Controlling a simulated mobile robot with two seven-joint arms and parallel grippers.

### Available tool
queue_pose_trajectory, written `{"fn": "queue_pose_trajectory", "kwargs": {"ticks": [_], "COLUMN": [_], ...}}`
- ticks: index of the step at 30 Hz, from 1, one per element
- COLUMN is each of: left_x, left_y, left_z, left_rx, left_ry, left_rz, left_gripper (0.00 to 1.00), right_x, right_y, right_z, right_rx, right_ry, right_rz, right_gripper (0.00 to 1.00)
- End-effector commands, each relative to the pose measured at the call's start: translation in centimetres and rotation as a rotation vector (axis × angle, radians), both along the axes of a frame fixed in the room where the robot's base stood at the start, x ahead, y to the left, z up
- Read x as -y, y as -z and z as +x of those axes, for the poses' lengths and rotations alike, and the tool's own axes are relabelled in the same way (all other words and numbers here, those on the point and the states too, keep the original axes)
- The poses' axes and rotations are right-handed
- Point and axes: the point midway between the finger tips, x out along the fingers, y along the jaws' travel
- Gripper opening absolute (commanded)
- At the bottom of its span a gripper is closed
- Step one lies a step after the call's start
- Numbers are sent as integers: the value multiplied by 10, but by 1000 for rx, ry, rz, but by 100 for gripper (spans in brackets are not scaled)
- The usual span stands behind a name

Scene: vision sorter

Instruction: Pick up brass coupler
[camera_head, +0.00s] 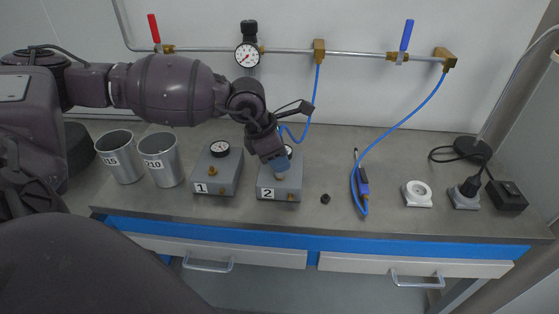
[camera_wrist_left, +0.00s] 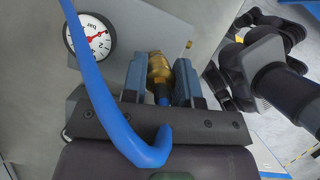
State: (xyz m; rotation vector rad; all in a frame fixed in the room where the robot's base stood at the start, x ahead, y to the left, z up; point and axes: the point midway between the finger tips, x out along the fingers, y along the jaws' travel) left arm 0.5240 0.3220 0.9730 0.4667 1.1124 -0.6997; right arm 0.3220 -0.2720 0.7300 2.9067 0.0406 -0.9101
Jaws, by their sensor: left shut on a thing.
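The brass coupler (camera_wrist_left: 159,68) shows in the left wrist view, with a blue end toward the palm. My left gripper (camera_wrist_left: 159,80) is shut on it, with one blue-grey finger on each side. In the head view my left gripper (camera_head: 281,164) points down over the grey box marked 2 (camera_head: 265,186), close above a small fitting (camera_head: 280,177) on its top. The coupler is hidden there by the fingers. I cannot tell whether it touches the fitting. A blue hose (camera_head: 303,134) hangs from the wall pipe and passes behind my gripper. My right gripper is not in view.
Box 1 (camera_head: 230,187) and two metal cups (camera_head: 131,180) stand to the left. A small black knob (camera_head: 325,199), a blue pen-like tool (camera_head: 363,186) with a blue hose, and a white ring-shaped part (camera_head: 414,204) lie to the right. The bench front is mostly clear.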

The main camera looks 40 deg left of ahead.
Motion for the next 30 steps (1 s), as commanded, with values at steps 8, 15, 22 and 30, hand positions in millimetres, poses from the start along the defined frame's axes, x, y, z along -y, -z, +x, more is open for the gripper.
{"fn": "queue_pose_trajectory", "kwargs": {"ticks": [8,15,22,30], "left_x": [-1,-1,0,0], "left_y": [-19,-75,-134,-183], "left_z": [0,1,1,1], "left_rx": [4,8,8,5], "left_ry": [-1,0,1,1], "left_rz": [2,2,0,0], "left_gripper": [0,0,0,0], "right_x": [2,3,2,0], "right_y": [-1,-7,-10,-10], "right_z": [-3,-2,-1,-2], "right_rx": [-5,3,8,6], "right_ry": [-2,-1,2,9], "right_rz": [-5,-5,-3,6], "right_gripper": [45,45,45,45]}}
